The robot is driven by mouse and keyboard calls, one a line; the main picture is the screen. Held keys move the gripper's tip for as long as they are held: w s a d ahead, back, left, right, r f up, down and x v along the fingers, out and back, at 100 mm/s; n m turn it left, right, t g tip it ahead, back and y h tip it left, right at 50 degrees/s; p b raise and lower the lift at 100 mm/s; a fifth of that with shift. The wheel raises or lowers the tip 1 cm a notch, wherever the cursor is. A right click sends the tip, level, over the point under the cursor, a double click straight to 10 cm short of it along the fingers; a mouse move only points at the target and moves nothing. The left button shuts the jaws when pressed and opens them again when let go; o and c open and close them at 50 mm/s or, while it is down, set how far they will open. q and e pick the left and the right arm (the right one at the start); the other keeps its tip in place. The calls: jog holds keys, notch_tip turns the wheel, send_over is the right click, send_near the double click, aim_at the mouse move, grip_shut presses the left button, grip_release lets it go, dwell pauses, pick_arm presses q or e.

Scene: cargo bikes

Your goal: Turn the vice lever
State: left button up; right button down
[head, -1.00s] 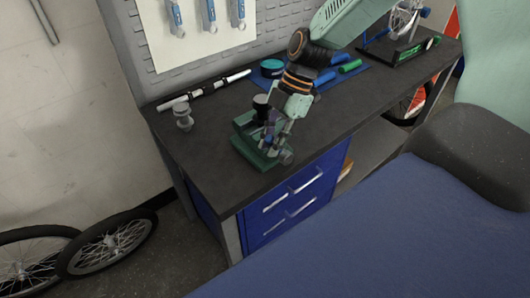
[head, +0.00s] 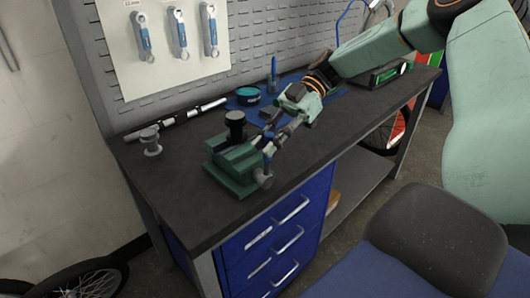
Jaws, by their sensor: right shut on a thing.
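The green vice (head: 232,168) stands at the front left of the dark workbench, with a black round piece (head: 235,124) on top. Its screw end (head: 263,179) faces right, towards the drawer side. My right gripper (head: 271,148) reaches in from the right at the screw end of the vice. It is shut on the vice lever, which is mostly hidden by the fingers. My left gripper is not in view.
Behind the vice lie a silver-and-black rod (head: 178,118), a grey metal part (head: 150,142) and a teal round tin (head: 248,95). Wrenches (head: 178,33) hang on the wall panel. The bench front left of the vice is clear.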

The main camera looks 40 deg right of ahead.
jog(key=shift+s+d+f+b, duration=0.1)
jog(key=shift+d+f+b, duration=0.05)
jog(key=shift+f+b, duration=0.15)
jog(key=shift+r+y, duration=0.1)
jog(key=shift+y, duration=0.2)
jog(key=c, duration=1.2)
grip_release()
jog(key=shift+d, duration=0.25)
jog(key=shift+a, duration=0.1)
jog(key=shift+a+r, duration=0.1)
jog(key=v, duration=1.2)
